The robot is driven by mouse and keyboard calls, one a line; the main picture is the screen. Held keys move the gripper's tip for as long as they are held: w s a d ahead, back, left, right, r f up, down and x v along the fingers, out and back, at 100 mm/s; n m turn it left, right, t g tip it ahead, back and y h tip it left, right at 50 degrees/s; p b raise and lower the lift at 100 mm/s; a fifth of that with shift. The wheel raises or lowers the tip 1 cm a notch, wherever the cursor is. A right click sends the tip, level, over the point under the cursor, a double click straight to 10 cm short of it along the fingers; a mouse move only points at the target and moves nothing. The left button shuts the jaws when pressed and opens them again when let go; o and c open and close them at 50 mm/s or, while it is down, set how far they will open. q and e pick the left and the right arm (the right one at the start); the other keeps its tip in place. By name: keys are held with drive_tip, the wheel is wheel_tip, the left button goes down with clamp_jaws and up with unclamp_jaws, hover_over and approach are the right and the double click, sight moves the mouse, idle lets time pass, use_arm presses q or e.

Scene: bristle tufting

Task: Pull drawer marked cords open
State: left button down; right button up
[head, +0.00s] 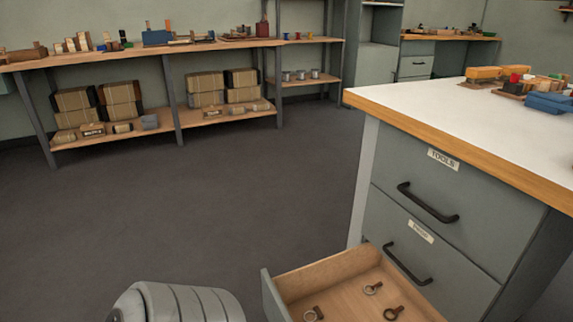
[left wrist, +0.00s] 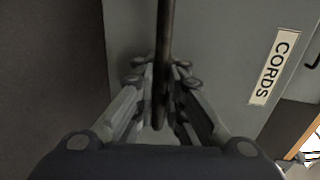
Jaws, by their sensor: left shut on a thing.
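In the left wrist view my left gripper (left wrist: 160,115) is shut around a dark bar handle (left wrist: 164,30) on a grey drawer front (left wrist: 215,60). A white label reading CORDS (left wrist: 274,66) is on that front, right of the handle. In the head view the lowest drawer (head: 330,272) of the grey cabinet stands pulled out, with several metal eye-shaped pieces (head: 372,288) on its wooden floor. Its front (head: 271,296) faces away, so its label and handle are hidden there. The left gripper is out of the head view. My right gripper is in neither view.
Above the open drawer are a shut drawer labelled TOOLS (head: 443,158) and another shut drawer (head: 420,231) with a small label. The white worktop (head: 450,110) has a wooden edge. Dark floor (head: 220,190) lies clear to the left, towards a shelf bench (head: 235,45).

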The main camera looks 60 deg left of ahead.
use_arm(q)
drive_tip(key=shift+r, duration=0.1)
drive_tip(key=c, duration=1.7)
unclamp_jaws()
drive_tip(key=v, duration=1.2)
